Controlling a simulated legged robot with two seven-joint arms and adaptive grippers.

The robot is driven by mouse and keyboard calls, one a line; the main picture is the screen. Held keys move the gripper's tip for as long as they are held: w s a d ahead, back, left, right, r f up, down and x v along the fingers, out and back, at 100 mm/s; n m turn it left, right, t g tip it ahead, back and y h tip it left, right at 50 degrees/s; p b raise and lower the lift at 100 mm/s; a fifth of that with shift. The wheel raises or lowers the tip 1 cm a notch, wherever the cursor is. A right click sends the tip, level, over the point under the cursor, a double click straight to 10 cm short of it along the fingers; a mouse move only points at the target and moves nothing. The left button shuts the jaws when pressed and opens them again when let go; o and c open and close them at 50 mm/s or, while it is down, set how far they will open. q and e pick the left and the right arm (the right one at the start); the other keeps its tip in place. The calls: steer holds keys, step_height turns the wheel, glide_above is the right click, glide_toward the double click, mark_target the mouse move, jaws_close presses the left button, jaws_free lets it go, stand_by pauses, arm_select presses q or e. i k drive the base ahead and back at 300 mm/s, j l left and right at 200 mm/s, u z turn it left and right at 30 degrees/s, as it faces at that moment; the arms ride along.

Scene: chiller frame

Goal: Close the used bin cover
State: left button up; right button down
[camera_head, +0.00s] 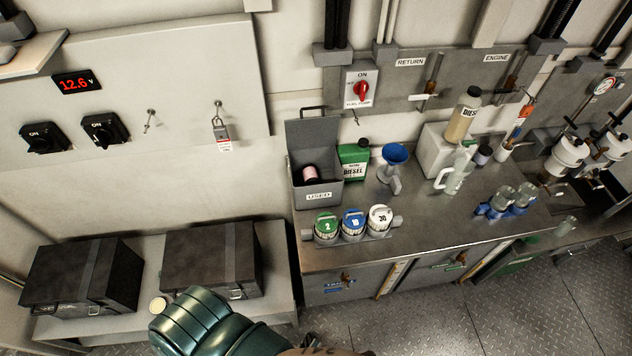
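The used bin (318,196) is a grey box with a "USED" label on its front. It stands at the left end of the metal counter. Its cover (313,133) is open and stands upright at the back of the bin, with a dark handle on its top edge. A pinkish roll-like item (309,174) shows inside the bin. No gripper fingertips can be made out. A teal, ribbed part of my own body shows at the bottom edge, well below and left of the bin.
A green diesel container (353,161) and a blue funnel (395,156) stand right of the bin. Three labelled filter jars (353,226) stand in front of it on the counter (450,221). Two black cases (212,259) sit on the lower bench at left.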

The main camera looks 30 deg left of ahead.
mark_target(316, 132)
steer(key=i+l+u, duration=0.15)
steer(key=u, duration=0.15)
steer(key=i+l+u, duration=0.1)
steer(key=l+u, duration=0.15)
steer(key=l, duration=0.15)
steer(key=l+u, duration=0.3)
steer(key=i, duration=0.05)
